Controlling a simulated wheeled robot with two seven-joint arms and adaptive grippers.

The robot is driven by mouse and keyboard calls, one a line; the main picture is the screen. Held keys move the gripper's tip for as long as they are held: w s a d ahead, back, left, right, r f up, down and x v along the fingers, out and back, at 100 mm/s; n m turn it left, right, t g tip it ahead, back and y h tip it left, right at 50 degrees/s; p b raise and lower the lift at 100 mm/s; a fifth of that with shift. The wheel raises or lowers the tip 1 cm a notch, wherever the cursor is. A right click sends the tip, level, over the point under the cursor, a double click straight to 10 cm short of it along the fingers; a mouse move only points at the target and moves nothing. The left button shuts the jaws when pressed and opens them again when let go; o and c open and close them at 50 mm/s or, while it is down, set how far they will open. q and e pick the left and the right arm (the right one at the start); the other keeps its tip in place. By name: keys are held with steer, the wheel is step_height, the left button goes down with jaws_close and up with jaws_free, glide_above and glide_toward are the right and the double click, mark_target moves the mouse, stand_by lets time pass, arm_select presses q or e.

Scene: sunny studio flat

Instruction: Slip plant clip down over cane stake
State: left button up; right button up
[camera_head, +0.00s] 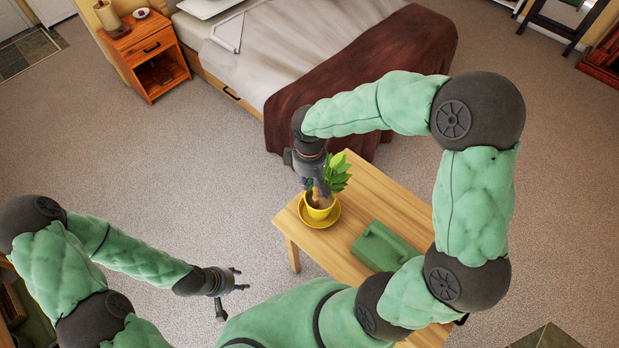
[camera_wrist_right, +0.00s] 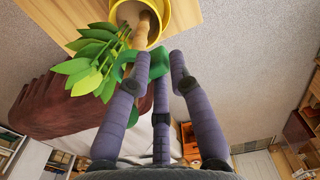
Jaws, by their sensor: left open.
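The potted plant has green leaves (camera_head: 338,172) and stands in a yellow pot (camera_head: 319,213) on a yellow saucer (camera_head: 334,219). A tan cane stake (camera_wrist_right: 141,36) rises from the pot in the right wrist view. My right gripper (camera_head: 318,188) is above the pot, beside the leaves. Its fingers are closed around a green plant clip (camera_wrist_right: 154,66), which is at the near end of the cane. I cannot tell whether the clip is around the cane or only in front of it. My left gripper (camera_head: 237,285) is open and empty, low at the left, away from the table.
A bed (camera_head: 275,55) with a brown blanket (camera_head: 385,70) stands behind. A wooden nightstand (camera_head: 148,55) is at upper left. Carpet between my left gripper and the table is clear.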

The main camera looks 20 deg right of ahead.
steer(key=shift+o, duration=1.3)
step_height(320, 180, up, 12)
stand_by(0.3)
